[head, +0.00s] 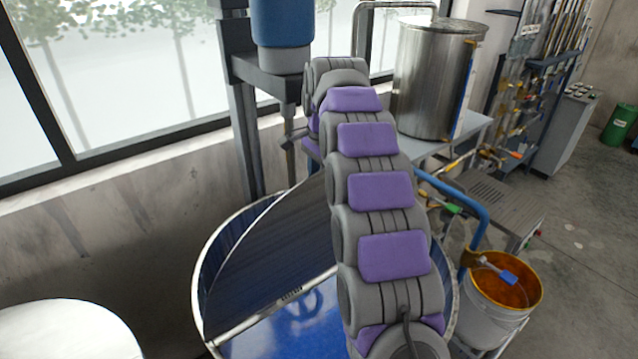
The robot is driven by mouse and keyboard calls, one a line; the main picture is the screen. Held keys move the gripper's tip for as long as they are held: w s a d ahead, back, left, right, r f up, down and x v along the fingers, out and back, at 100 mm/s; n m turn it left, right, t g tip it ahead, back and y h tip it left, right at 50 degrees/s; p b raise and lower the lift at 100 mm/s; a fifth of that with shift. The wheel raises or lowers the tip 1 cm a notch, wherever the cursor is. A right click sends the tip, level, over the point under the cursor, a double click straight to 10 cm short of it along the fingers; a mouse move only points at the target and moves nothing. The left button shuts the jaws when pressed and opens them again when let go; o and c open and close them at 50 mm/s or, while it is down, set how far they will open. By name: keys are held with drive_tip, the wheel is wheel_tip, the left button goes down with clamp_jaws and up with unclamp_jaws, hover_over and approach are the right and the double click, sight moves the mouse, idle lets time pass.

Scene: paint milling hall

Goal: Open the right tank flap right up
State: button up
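A round tank (203,262) with a pale rim stands in front of me, with blue paint (285,335) in its near part. A dark half-round flap (270,245) stands at a slant over the far part, along a straight bar (270,308) across the tank. A gap shows between its curved edge and the rim at the left. My arm hides its right side, and I cannot tell its exact angle. My gripper (300,138) is at the far end of my arm, near the flap's upper edge. It is mostly hidden; its fingers and any contact are unclear.
A mixer column (240,120) with a blue motor (283,22) rises behind the tank. A steel drum (432,80) stands on a bench behind right. A bucket (490,320) with orange paint and a brush is at the right. A white round lid (65,332) is at lower left.

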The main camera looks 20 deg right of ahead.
wheel_tip(320, 180, up, 14)
drive_tip(key=p, duration=0.9)
drive_tip(key=shift+s+p, duration=0.3)
drive_tip(key=shift+d, duration=0.1)
drive_tip(key=shift+c, duration=0.4)
drive_tip(key=shift+s+d, duration=0.1)
drive_tip(key=shift+d, duration=0.05)
drive_tip(key=shift+c, duration=0.7)
drive_tip(key=shift+t+y, duration=0.3)
drive_tip(key=shift+t, duration=0.4)
drive_tip(key=s+d, duration=0.1)
drive_tip(key=s+d+r, duration=0.1)
drive_tip(key=s+d, duration=0.1)
drive_tip(key=s+d+r, duration=0.1)
drive_tip(key=d, duration=0.1)
drive_tip(key=shift+s+r, duration=0.1)
drive_tip(key=shift+s, duration=0.15)
clamp_jaws()
drive_tip(key=s+d+t, duration=0.2)
drive_tip(key=s+d, duration=0.1)
drive_tip(key=s, duration=0.4)
drive_tip(key=w+a+f+p, duration=0.2)
drive_tip(key=w+f, duration=0.4)
drive_tip(key=f, duration=0.2)
drive_tip(key=shift+a+f+y, duration=0.15)
drive_tip(key=shift+f+y, duration=0.2)
drive_tip(key=shift+y, duration=0.05)
